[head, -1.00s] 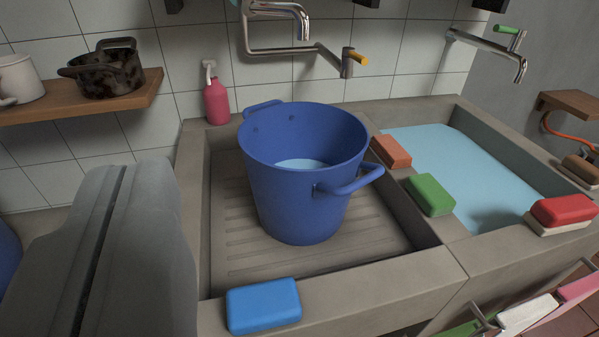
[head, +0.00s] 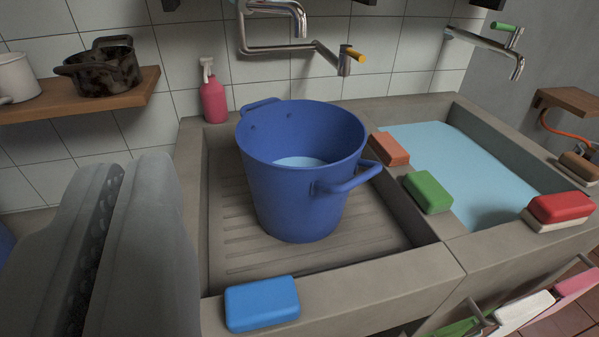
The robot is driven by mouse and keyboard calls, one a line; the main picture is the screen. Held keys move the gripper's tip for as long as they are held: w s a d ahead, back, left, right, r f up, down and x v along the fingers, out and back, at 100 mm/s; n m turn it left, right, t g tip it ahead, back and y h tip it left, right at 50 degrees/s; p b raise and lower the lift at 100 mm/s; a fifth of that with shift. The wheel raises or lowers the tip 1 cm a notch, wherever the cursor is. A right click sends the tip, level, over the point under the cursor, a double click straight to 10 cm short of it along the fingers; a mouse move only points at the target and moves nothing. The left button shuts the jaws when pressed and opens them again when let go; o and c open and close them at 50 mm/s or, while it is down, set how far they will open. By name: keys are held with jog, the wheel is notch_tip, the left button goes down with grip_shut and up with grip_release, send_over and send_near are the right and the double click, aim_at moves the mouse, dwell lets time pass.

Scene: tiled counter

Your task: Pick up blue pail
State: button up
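The blue pail (head: 302,198) stands upright in the left basin of the sink and has some pale blue water in it. One side handle (head: 348,180) sticks out at its right front, and the other (head: 262,105) is at its back left. My gripper (head: 123,172) is at the lower left of the view, apart from the pail and to its left. Its two grey fingers are parted by a narrow gap, and a dark textured inner pad shows. I see nothing held between them.
A blue sponge (head: 262,303) lies on the front rim. Orange (head: 389,149) and green (head: 428,192) sponges lie on the divider beside the water-filled right basin (head: 460,165). A faucet (head: 300,48) hangs behind the pail. A pink bottle (head: 213,98) stands at the back left.

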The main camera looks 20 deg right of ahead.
jog(key=o, duration=0.3)
jog(key=shift+w, duration=0.1)
jog(key=shift+o, duration=1)
jog(key=shift+w+r, duration=0.15)
jog(key=shift+w, duration=0.2)
jog(key=n+g, duration=0.4)
jog(key=g, duration=1.3)
send_over(249, 153)
jog(key=shift+w+f, duration=0.2)
jog(key=shift+f, duration=4.15)
jog(key=shift+w+f, duration=0.2)
jog(key=shift+f, duration=4.15)
